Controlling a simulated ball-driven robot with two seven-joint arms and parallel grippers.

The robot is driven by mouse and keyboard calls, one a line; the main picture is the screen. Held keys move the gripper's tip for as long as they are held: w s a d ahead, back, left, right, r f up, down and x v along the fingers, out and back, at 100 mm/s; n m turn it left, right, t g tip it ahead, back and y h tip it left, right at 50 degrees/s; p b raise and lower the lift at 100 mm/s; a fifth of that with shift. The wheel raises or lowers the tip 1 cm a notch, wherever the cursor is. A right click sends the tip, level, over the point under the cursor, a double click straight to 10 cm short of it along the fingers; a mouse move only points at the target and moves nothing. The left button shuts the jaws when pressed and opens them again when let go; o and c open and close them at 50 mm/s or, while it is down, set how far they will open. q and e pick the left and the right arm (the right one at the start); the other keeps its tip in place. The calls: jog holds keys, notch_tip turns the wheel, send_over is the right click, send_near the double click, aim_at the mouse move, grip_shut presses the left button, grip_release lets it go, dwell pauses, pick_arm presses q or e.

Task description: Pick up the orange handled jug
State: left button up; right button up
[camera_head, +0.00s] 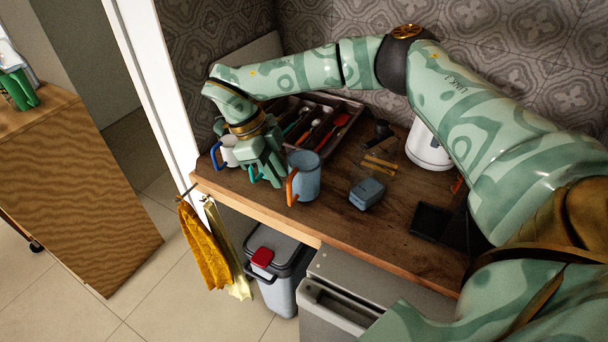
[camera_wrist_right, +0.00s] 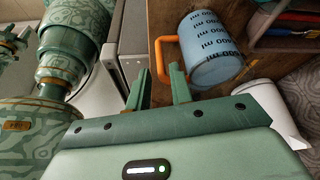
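The jug (camera_head: 305,178) is blue-grey with an orange handle (camera_head: 291,187) and stands upright on the wooden counter. In the right wrist view the jug (camera_wrist_right: 212,50) shows dark lettering, and its orange handle (camera_wrist_right: 163,58) faces my fingers. My right gripper (camera_head: 264,172) is just left of the jug. In the wrist view its fingers (camera_wrist_right: 161,90) are apart with nothing between them, and the handle is just beyond the tips.
A white mug (camera_head: 229,150) with a blue handle is left of my right gripper; a teal handle (camera_head: 252,176) shows beside the fingers. Behind are a cutlery tray (camera_head: 345,99) and a white kettle (camera_head: 424,153). A blue-grey box (camera_head: 367,194) lies right of the jug.

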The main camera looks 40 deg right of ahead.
aim_at(301, 179)
jog(key=b+x, duration=0.1)
jog(key=x, duration=0.4)
jog(key=shift+s+f, duration=0.1)
jog(key=shift+f, duration=0.2)
jog(key=shift+r, duration=0.1)
grip_shut()
dwell(0.9)
